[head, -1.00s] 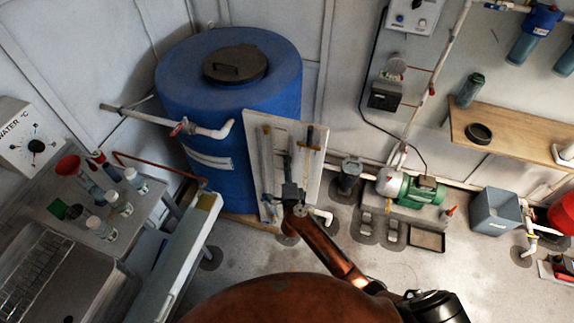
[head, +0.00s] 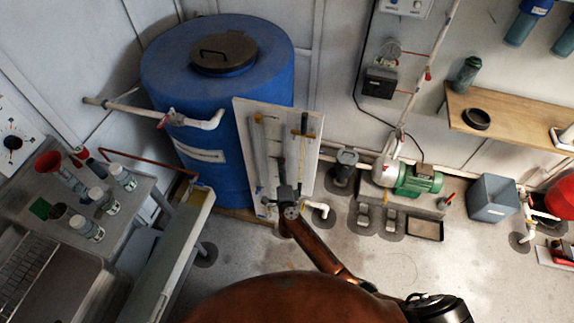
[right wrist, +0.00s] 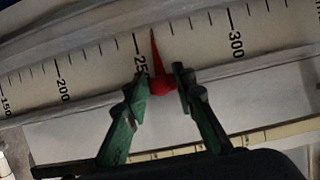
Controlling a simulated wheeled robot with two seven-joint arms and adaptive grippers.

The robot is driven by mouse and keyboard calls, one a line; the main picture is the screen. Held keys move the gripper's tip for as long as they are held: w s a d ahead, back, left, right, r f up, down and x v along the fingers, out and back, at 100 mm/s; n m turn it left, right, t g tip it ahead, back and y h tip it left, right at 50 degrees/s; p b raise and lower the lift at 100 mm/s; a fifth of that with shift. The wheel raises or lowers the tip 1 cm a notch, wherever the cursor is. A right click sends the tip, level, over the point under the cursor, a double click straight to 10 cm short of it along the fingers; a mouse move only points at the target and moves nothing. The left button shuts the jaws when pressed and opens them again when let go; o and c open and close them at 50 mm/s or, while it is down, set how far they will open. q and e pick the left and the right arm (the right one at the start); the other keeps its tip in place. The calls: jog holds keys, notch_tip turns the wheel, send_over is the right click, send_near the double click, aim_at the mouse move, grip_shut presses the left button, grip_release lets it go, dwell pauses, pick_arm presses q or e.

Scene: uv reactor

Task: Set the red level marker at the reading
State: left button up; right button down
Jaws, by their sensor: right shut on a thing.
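The red level marker (right wrist: 154,52) is a thin red pointer with a rounded base in the right wrist view. Its tip lies over a white printed scale (right wrist: 100,62), a little past the long 250 line on the 300 side. My right gripper (right wrist: 163,83) has its green fingers on both sides of the red base and is shut on it. In the head view my right gripper (head: 287,196) is at the lower front of the pale gauge board (head: 309,165), where the marker is hidden. My left gripper is not in view.
A large blue tank (head: 210,100) stands behind the board. A side table with bottles (head: 105,200) and a red funnel (head: 48,162) is at the left. A green pump (head: 418,180) and a grey bin (head: 492,198) stand on the floor at the right.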

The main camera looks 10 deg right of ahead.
jog(key=c, duration=1.9)
grip_release()
jog(key=shift+r, duration=0.1)
jog(key=shift+s, duration=0.1)
jog(key=s+a, duration=0.1)
jog(key=s, duration=1)
jog(key=shift+s+a, duration=0.25)
jog(key=shift+s, duration=0.15)
